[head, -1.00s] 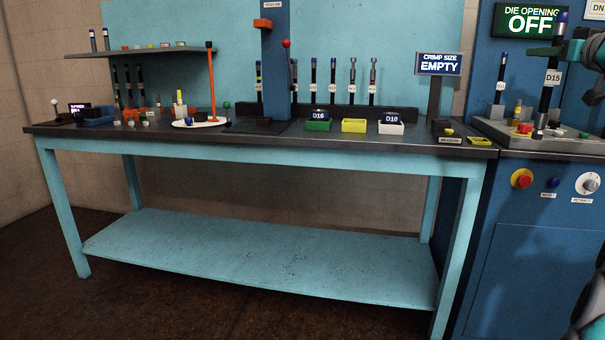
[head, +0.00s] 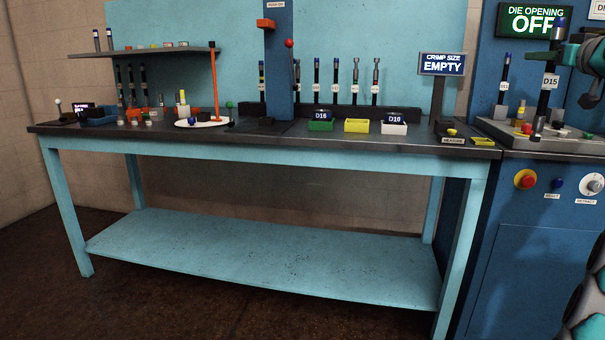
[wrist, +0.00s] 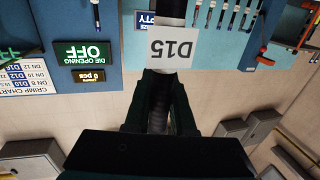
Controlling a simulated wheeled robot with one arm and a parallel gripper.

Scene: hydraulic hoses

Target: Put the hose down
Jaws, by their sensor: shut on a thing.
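The hose (head: 547,97) is a short black piece with a blue top end, a white D15 tag and a metallic lower end. In the head view it hangs nearly upright, slightly tilted, in front of the blue machine at the right. My gripper (head: 558,58) is shut on its upper part, below the blue end. In the wrist view the hose (wrist: 172,10) and its tag (wrist: 172,50) show beyond my gripper (wrist: 165,85). The lower end is over or in front of the machine's grey top (head: 520,137); I cannot tell whether it touches.
A sign (head: 442,64) reads EMPTY. Small parts crowd the machine top.

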